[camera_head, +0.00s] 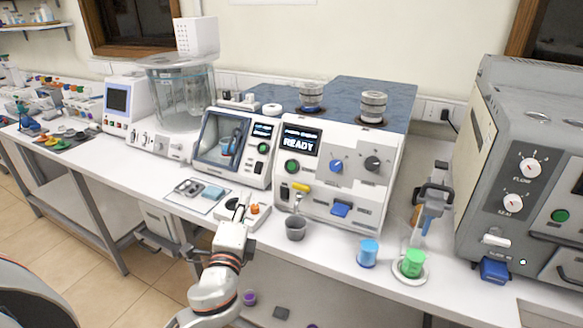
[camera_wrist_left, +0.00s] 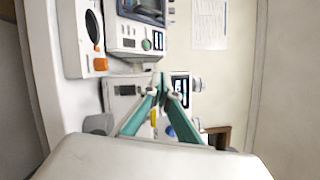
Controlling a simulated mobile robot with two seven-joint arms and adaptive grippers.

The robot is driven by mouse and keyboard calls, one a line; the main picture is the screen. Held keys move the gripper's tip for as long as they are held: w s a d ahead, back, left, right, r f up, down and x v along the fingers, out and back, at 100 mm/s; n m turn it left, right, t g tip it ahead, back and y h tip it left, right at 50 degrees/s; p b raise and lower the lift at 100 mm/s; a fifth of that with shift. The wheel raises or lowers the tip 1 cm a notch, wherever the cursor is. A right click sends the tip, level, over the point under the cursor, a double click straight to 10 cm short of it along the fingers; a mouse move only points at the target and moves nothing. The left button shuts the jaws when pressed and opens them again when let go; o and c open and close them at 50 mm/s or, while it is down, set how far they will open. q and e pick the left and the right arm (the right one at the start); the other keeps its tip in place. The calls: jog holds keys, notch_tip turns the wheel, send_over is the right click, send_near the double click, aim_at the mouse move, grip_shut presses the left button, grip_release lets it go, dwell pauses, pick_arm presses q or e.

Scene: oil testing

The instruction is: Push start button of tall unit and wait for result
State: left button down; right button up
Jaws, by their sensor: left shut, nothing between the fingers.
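The white unit (camera_head: 340,190) with a blue-grey top stands mid-bench, taller than the unit to its left. Its display (camera_head: 298,141) reads READY; the display also shows in the left wrist view (camera_wrist_left: 180,90). A round green button (camera_head: 291,166) sits below the display in the head view. My left gripper (camera_head: 243,205) is shut and empty, low in front of the two white units. In the left wrist view its teal fingers (camera_wrist_left: 161,80) meet in front of the panel and cover part of it. Contact with the button cannot be told there. My right gripper is not in view.
A shorter white unit (camera_head: 236,148) stands to the left. A grey cup (camera_head: 296,228), a blue cup (camera_head: 368,252) and a green cup (camera_head: 412,262) stand along the front edge. A grey apparatus (camera_head: 432,205) and a large grey machine (camera_head: 530,165) stand to the right.

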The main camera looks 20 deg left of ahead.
aim_at(292, 166)
pick_arm(q)
jog(key=w+d+r+m+t+h, duration=0.3)
jog(key=w+d+r+m, duration=0.1)
jog(key=d+r+m, duration=0.1)
jog(key=shift+w+r+m+t+h, duration=0.25)
jog(key=shift+r+m+t+h, duration=0.05)
jog(key=shift+r+m, duration=0.65)
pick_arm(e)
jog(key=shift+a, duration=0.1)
pick_arm(q)
jog(key=shift+w+f, duration=0.1)
jog(key=shift+f, duration=0.05)
jog(key=w+f+b, duration=0.1)
jog(key=w, duration=0.1)
jog(key=w+f+b, duration=0.1)
jog(key=w+b, duration=0.1)
jog(key=w, duration=0.1)
jog(key=w+f+b, duration=0.1)
jog(key=w, duration=0.1)
jog(key=shift+w+f, duration=0.25)
jog(key=shift+f, duration=0.1)
jog(key=shift+w, duration=0.15)
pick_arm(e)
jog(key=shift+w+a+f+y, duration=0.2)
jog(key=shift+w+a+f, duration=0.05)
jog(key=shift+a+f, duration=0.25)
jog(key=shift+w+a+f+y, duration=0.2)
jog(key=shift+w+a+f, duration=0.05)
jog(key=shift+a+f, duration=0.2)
